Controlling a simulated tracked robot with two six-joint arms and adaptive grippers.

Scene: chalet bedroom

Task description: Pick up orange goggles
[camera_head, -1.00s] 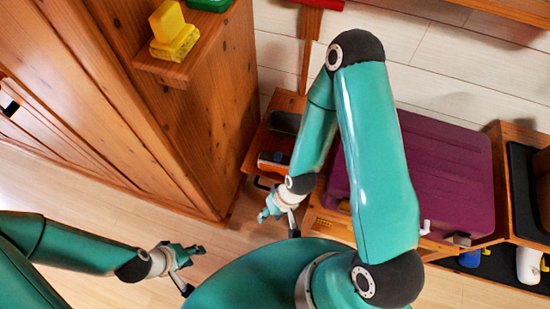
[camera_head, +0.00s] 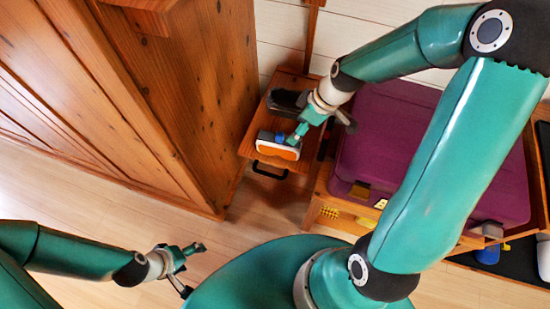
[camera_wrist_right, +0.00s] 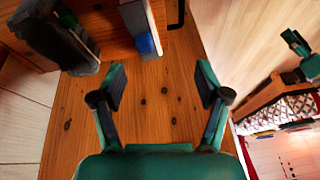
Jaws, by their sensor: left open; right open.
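Goggles with an orange lens, a white frame and a blue part (camera_head: 278,149) lie on the small wooden nightstand (camera_head: 252,139) in the head view. In the right wrist view a white and blue edge of them (camera_wrist_right: 144,42) shows at the top; the lens cannot be made out there. My right gripper (camera_head: 318,122) is over the nightstand, with one finger close to the goggles in the head view. In the wrist view its fingers (camera_wrist_right: 161,76) are spread with nothing between them, and the goggles lie beyond the tips. My left gripper (camera_head: 190,262) is open and empty, low over the floor.
A dark object (camera_head: 286,99) lies behind the goggles on the nightstand. A tall wooden wardrobe (camera_head: 190,110) stands close on the left. A purple suitcase (camera_head: 400,135) lies on a wooden bench to the right. The floor in front of the nightstand is clear.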

